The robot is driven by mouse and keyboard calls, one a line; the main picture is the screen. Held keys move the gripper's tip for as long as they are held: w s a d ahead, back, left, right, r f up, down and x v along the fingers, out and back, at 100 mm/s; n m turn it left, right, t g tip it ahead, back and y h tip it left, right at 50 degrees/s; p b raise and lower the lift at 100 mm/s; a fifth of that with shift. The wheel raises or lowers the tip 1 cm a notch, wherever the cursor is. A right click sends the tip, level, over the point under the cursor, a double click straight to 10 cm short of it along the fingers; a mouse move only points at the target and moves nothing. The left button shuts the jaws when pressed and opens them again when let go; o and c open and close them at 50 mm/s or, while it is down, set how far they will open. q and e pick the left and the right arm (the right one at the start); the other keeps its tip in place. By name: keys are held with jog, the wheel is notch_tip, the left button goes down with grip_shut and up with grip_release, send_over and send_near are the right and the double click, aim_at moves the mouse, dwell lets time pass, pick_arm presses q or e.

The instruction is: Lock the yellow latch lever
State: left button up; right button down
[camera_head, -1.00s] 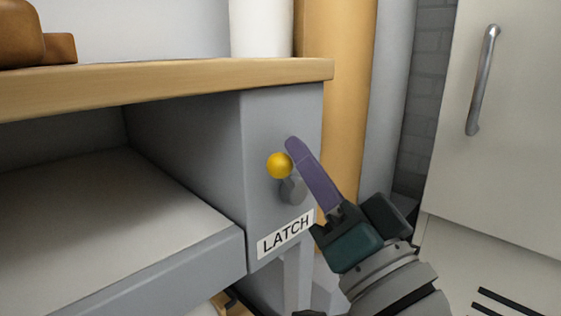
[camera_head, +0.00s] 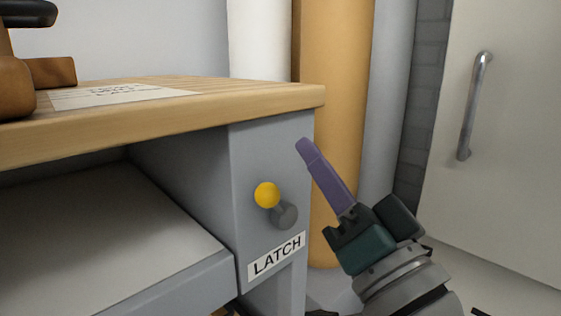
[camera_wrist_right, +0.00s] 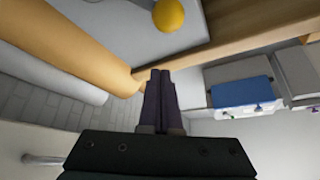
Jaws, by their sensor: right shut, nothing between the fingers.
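The latch lever shows as a yellow ball knob (camera_head: 267,195) beside a round grey pivot (camera_head: 284,215) on the grey end panel of the bench, above a white LATCH label (camera_head: 276,256). The knob sits up and left of the pivot. In the right wrist view the yellow knob (camera_wrist_right: 169,15) is at the top, beyond the fingertips. My right gripper (camera_head: 306,148), with purple fingers, is shut and empty. It is up and right of the knob, apart from it. My left gripper is not in view.
The bench has a wooden top (camera_head: 200,112) with a paper sheet (camera_head: 115,94) on it and an open shelf (camera_head: 110,240) below. An orange column (camera_head: 337,60) stands behind the panel. A pale door with a metal handle (camera_head: 472,105) is at the right.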

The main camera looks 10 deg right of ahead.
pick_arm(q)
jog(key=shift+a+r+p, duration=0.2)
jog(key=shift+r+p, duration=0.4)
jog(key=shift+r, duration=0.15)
pick_arm(e)
jog(key=v, duration=0.9)
jog(key=shift+s+f, duration=0.2)
jog(key=shift+s, duration=0.15)
jog(key=shift+a, duration=0.15)
notch_tip(320, 180, up, 16)
jog(key=n+g+h+p, duration=0.3)
jog(key=g+p, duration=0.5)
jog(key=p, duration=1.6)
jog(key=s+d+r+n+g+h+p, duration=0.2)
jog(key=s+d+r+g+p, duration=0.25)
jog(key=s+r+p, duration=0.6)
jog(key=s+d+r+n+g+h+p, duration=0.15)
jog(key=s+d+r+g+p, duration=0.4)
jog(key=r+p, duration=0.8)
pick_arm(q)
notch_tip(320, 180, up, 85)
jog(key=p, duration=3.7)
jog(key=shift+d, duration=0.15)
pick_arm(e)
notch_tip(320, 180, up, 34)
jog(key=s+a, duration=0.1)
jog(key=shift+s+a+f+h, duration=0.25)
jog(key=shift+s+a+h, duration=0.05)
jog(key=shift+h, duration=0.05)
